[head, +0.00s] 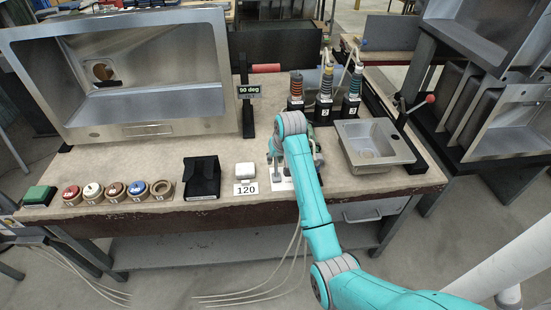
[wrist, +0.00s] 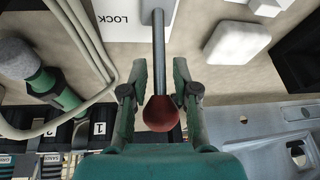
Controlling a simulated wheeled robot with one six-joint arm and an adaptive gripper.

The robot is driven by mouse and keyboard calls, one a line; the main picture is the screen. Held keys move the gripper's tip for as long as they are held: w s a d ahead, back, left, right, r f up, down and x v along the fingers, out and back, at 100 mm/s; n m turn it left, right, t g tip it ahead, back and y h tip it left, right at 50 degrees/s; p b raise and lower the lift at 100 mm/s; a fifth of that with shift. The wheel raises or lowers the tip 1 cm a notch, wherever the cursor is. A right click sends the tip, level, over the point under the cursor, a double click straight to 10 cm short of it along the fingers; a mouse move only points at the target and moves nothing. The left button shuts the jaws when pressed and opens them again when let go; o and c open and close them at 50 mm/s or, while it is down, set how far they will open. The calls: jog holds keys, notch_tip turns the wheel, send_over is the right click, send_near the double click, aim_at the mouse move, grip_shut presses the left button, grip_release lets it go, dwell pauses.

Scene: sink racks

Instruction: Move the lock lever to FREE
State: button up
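The lock lever shows in the wrist view as a grey rod (wrist: 159,50) ending in a dark red ball knob (wrist: 160,113). The rod rises from a white plate (wrist: 130,20) with the word LOCK, upside down in this view. No FREE label is readable. My gripper (wrist: 160,66) has its two fingers apart, one on each side of the knob and rod, with narrow gaps visible. In the head view, my arm hides the knob and most of my gripper; part of the white plate (head: 282,185) shows beside the arm.
A white block (head: 245,170) with a 120 tag and a black box (head: 202,178) stand left of the plate. A small sink (head: 372,142) and another red-knobbed lever (head: 430,99) are at right. Three numbered bottles (head: 324,95) stand behind. Cables run beside my gripper.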

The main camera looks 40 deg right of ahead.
jog(key=shift+r, duration=0.3)
grip_shut()
jog(key=shift+s+a+r+t+h, duration=0.1)
jog(key=shift+s+a+t+h, duration=0.2)
jog(key=shift+t, duration=0.3)
jog(key=shift+s+a+r+t+h, duration=0.15)
jog(key=shift+s+t+h, duration=0.2)
jog(key=shift+t, duration=0.25)
jog(key=s+t+h, duration=0.1)
jog(key=s+a+t+h, duration=0.1)
jog(key=t, duration=0.1)
jog(key=s+a+t+h, duration=0.1)
jog(key=t, duration=0.1)
jog(key=shift+s+a+f+n, duration=0.1)
jog(key=shift+n, duration=0.3)
jog(key=shift+s+a+f, duration=0.2)
jog(key=shift+a+f, duration=0.05)
jog(key=shift+a, duration=0.1)
jog(key=o, duration=0.7)
grip_release()
jog(key=shift+a, duration=0.1)
jog(key=shift+c, duration=0.2)
jog(key=shift+s, duration=0.2)
